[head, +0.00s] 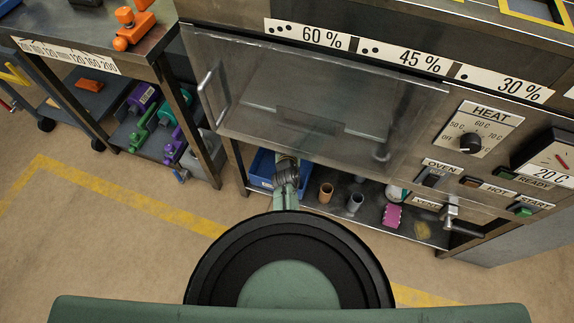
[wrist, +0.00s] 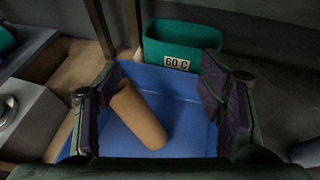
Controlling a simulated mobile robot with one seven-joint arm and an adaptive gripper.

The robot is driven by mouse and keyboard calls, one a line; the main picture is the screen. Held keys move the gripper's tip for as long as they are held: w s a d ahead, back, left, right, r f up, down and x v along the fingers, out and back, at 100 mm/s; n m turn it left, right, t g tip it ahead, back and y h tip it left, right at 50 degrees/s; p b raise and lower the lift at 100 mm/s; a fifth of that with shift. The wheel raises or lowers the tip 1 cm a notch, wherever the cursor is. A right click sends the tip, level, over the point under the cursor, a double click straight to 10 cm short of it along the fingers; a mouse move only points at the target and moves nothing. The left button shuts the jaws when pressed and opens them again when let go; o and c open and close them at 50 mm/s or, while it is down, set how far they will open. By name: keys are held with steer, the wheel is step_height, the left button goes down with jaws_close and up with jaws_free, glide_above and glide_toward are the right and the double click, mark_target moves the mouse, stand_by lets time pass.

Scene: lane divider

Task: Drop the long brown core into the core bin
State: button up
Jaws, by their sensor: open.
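The long brown core (wrist: 140,118) is a plain tube seen in the wrist view, tilted, over or in the blue bin (wrist: 185,110). Whether it rests on the bin's floor is unclear. The blue bin also shows in the head view (head: 262,168), on the low shelf under the oven. My gripper (wrist: 163,78) is open, its dark pads spread on either side of the core, with a visible gap to the right pad. The core's upper end is close to the left pad. In the head view my gripper (head: 287,178) is at the bin's right side and hides the core.
A green bin labelled 60 C (wrist: 180,42) stands beyond the blue bin. A short brown tube (head: 326,192), a grey tube (head: 355,202) and a pink block (head: 392,216) stand right on the shelf. The glass oven door (head: 310,105) hangs above my gripper.

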steer(key=shift+s, duration=0.1)
steer(key=v, duration=1.1)
steer(key=shift+s+r, duration=0.25)
steer(key=shift+s, duration=0.1)
steer(key=shift+a, duration=0.1)
